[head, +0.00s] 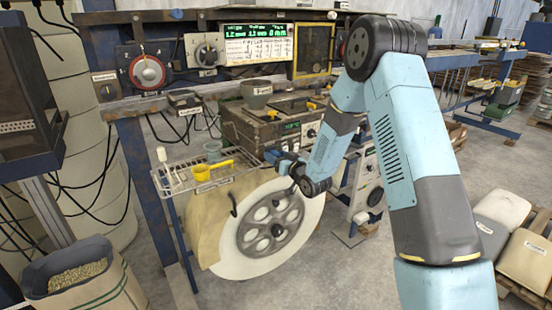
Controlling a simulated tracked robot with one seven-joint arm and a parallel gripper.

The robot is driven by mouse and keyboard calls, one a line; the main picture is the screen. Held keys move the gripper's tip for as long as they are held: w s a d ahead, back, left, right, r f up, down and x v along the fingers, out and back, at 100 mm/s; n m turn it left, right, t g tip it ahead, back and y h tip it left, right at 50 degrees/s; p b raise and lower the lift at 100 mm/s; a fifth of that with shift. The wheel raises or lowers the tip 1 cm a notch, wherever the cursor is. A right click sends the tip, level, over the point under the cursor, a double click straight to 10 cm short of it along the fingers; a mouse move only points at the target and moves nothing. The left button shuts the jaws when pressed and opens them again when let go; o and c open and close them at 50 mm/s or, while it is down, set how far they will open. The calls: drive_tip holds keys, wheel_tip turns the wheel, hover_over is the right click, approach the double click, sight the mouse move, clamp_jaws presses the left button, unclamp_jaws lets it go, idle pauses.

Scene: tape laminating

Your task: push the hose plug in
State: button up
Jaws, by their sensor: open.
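My gripper (272,156) is small and dark in the head view. It is at the front edge of the bench, just above the big white reel with a grey hub (270,225). It is open, and I see nothing held in it. I cannot make out the hose plug or its socket for certain. Thin black hoses or cables (192,130) hang under the control panel, left of the brown machine box (262,128). My wrist and forearm hide part of the bench.
A bin of pellets (78,278) stands at the lower left. Sacks on a pallet (525,252) lie at the right. Concrete floor shows between the reel and the sacks.

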drive_tip(key=v, duration=1.3)
drive_tip(key=shift+s+d, duration=0.25)
drive_tip(key=shift+s, duration=0.1)
drive_tip(key=s+d+r+m+g+h, duration=0.1)
drive_tip(key=s+d+r+g+h, duration=0.1)
drive_tip(key=s+d+r+h, duration=0.45)
drive_tip(key=s+d+r+m+g+h, duration=0.1)
drive_tip(key=d+r+h, duration=0.2)
drive_tip(key=d+r, duration=0.45)
drive_tip(key=s+d+r+m+g, duration=0.1)
drive_tip(key=s+r+g, duration=0.2)
drive_tip(key=s, duration=1)
drive_tip(key=s+d+r+m+g+h, duration=0.1)
drive_tip(key=s+r, duration=0.4)
drive_tip(key=s, duration=0.9)
drive_tip(key=shift+r+m+g, duration=0.4)
drive_tip(key=shift+m+g, duration=0.2)
drive_tip(key=shift+g, duration=0.4)
